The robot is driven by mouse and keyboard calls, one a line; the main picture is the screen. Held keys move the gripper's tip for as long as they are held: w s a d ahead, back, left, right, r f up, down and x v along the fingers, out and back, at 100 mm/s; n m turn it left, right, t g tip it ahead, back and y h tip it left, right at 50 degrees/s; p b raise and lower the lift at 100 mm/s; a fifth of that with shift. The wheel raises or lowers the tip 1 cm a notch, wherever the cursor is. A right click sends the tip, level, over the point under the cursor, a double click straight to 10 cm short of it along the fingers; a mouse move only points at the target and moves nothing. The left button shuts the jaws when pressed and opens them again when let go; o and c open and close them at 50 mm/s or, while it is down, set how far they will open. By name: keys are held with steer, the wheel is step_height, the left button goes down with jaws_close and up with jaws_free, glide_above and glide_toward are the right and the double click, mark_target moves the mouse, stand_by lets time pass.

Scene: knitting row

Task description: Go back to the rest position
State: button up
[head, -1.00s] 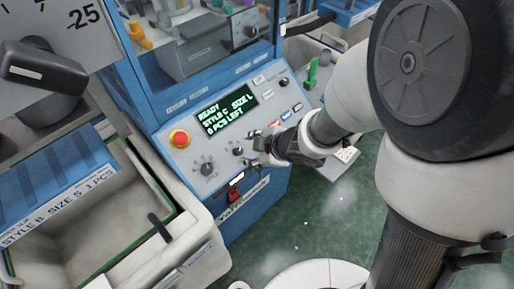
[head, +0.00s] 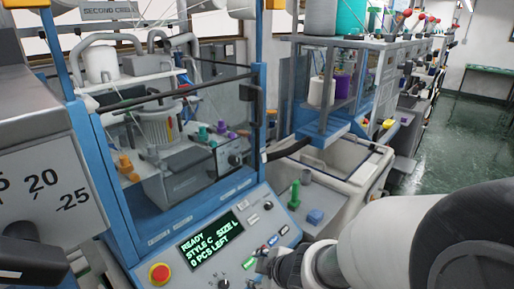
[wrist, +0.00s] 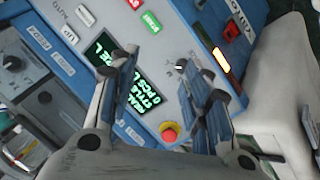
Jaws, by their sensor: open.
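My gripper (wrist: 168,78) is open and empty in the wrist view, its two fingers spread in front of the knitting machine's control panel (wrist: 180,50). In the head view my gripper (head: 264,268) is small at the lower middle, by the panel's lower right part, with my arm reaching in from the right. The display (head: 211,241) reads READY, STYLE C, SIZE L, 0 PCS LEFT. It also shows between the fingers in the wrist view (wrist: 134,88). The red emergency button (head: 159,273) is left of the display. Whether a finger touches the panel cannot be told.
Behind a clear guard above the panel are machine parts and coloured cones (head: 127,168). A grey dial unit (head: 45,190) stands close at the left. A pale bin (head: 345,155) is right of the machine. Green floor (head: 460,130) lies open at the back right.

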steer(key=s+d+r+m+h, duration=0.3)
steer(key=d+r+m, duration=0.2)
steer(key=d, duration=0.2)
steer(key=s+d+r+m+h, duration=0.2)
steer(key=s+d+r+m, duration=0.1)
steer(key=d+r+m, duration=0.4)
steer(key=s+m+g+y, duration=0.1)
steer(key=s+m, duration=0.3)
steer(key=s, duration=1)
steer(key=shift+s+a+r+g, duration=0.25)
steer(key=shift+r+g, duration=0.05)
steer(key=shift+g, duration=0.4)
